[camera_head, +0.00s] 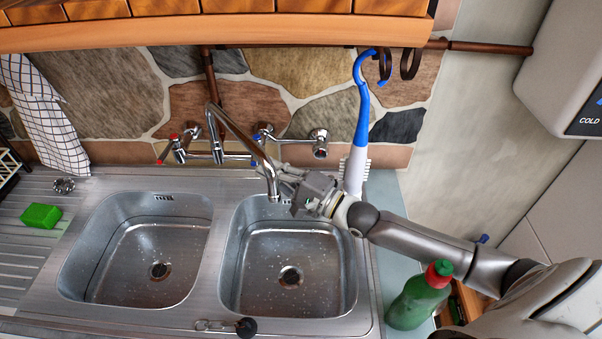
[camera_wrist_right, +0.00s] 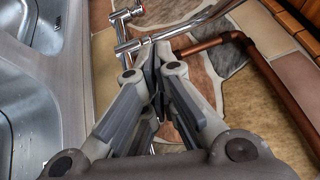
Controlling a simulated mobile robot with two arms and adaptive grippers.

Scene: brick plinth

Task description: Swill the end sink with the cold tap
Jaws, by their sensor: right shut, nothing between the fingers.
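Two steel sinks stand side by side in the head view: the left sink (camera_head: 112,262) and the right sink (camera_head: 238,275), at the right end of the unit. Both are empty, with droplets inside. The mixer spout (camera_head: 240,138) hangs over the right sink's back edge; no stream of water shows. The hot tap has a red mark (camera_head: 174,137); the cold tap has a blue mark (camera_head: 256,137). My right gripper (camera_head: 281,177) is shut and empty beside the spout end; I cannot tell whether they touch. It also shows in the wrist view (camera_wrist_right: 157,64). My left gripper is not in view.
A brush with a blue handle (camera_head: 362,105) hangs behind my right wrist. A green bottle (camera_head: 418,300) stands right of the sinks. A green sponge (camera_head: 41,216) lies on the drainer. A plug (camera_head: 245,327) lies at the front edge. A wooden shelf (camera_head: 230,33) overhangs the taps.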

